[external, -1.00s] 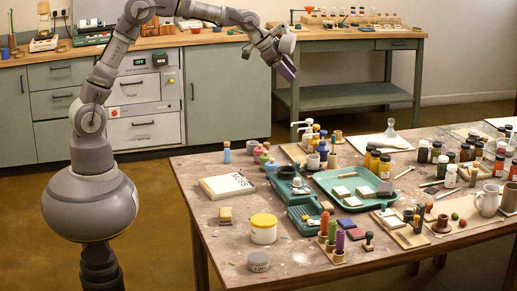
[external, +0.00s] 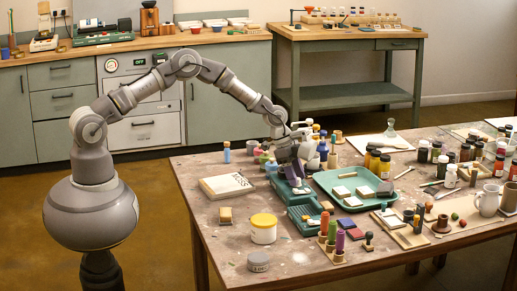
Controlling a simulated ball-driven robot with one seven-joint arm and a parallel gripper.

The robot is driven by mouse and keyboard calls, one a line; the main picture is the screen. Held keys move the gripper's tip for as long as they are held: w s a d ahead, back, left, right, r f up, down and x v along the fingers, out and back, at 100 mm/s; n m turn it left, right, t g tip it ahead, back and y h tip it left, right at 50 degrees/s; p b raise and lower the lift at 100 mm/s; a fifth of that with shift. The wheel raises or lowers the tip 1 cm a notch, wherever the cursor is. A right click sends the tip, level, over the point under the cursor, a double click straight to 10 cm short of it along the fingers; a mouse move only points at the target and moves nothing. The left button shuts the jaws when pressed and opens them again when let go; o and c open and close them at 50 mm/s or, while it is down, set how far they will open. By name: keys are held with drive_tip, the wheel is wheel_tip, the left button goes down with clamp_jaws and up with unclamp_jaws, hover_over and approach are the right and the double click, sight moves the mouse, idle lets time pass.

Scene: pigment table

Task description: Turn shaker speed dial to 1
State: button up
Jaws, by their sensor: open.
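A small teal bench device (external: 290,194) stands near the left-middle of the table, left of a large teal tray, and looks like the shaker. Its speed dial is too small or too covered to make out, so its setting cannot be read. My gripper (external: 295,170) is low over the back of this device, fingers pointing down. It is open, and nothing shows between the fingers. The fingertips partly hide the device's top; I cannot tell whether they touch it.
The large teal tray (external: 327,184) with pale blocks lies just right of my gripper. Small coloured jars and a white pump bottle crowd behind it. A white book-like block (external: 228,187) and a yellow-lidded tub (external: 263,229) stand left and in front, with some bare table between.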

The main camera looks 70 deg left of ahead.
drive_tip(key=shift+c, duration=0.4)
clamp_jaws()
